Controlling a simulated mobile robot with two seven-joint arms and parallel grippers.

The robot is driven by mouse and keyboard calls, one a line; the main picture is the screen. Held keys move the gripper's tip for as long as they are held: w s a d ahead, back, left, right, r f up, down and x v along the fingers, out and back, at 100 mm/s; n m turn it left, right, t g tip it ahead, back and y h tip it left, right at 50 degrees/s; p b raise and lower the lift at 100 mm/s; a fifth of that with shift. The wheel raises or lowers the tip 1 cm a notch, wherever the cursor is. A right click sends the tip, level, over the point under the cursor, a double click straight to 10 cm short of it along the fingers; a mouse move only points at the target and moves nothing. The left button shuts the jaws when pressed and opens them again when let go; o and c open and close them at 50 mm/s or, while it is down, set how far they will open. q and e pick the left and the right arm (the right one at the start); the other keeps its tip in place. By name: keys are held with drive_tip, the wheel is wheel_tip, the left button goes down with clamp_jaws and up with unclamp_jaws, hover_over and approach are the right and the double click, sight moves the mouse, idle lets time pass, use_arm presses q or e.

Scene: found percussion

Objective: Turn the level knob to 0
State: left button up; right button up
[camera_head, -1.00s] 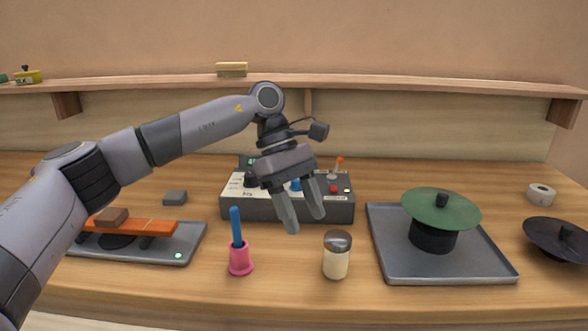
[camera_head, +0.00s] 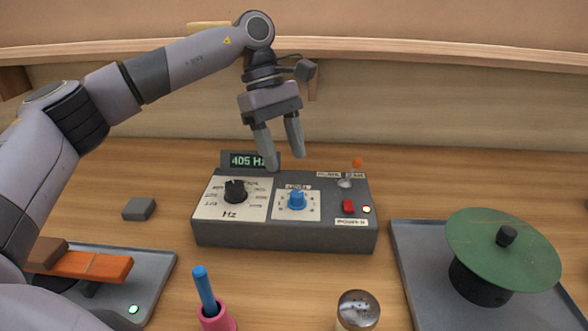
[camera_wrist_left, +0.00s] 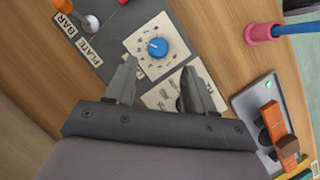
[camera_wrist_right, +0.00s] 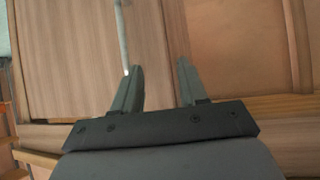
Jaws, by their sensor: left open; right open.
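The blue level knob (camera_head: 297,200) sits on a white dial plate in the middle of the grey control box (camera_head: 300,238). It also shows in the left wrist view (camera_wrist_left: 157,47), with a pale pointer mark on its top; the numbers around it are too small to read. My left gripper (camera_head: 283,160) is open and empty, above the back of the box, with its fingers pointing down and apart from the knob. In the right wrist view my right gripper (camera_wrist_right: 158,85) is open and empty, facing wooden panels away from the box.
The box also bears a black Hz knob (camera_head: 236,191), a red power button (camera_head: 348,206), a toggle with an orange tip (camera_head: 357,163) and a display (camera_head: 248,160) reading 405 Hz. A pink holder (camera_head: 216,319), a shaker (camera_head: 358,310) and a tray with a green disc (camera_head: 503,250) stand nearer.

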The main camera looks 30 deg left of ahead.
sight(296, 192)
use_arm(q)
drive_tip(key=shift+w+f, duration=0.15)
drive_tip(key=shift+f, duration=0.2)
drive_tip(key=shift+x, duration=3.2)
clamp_jaws()
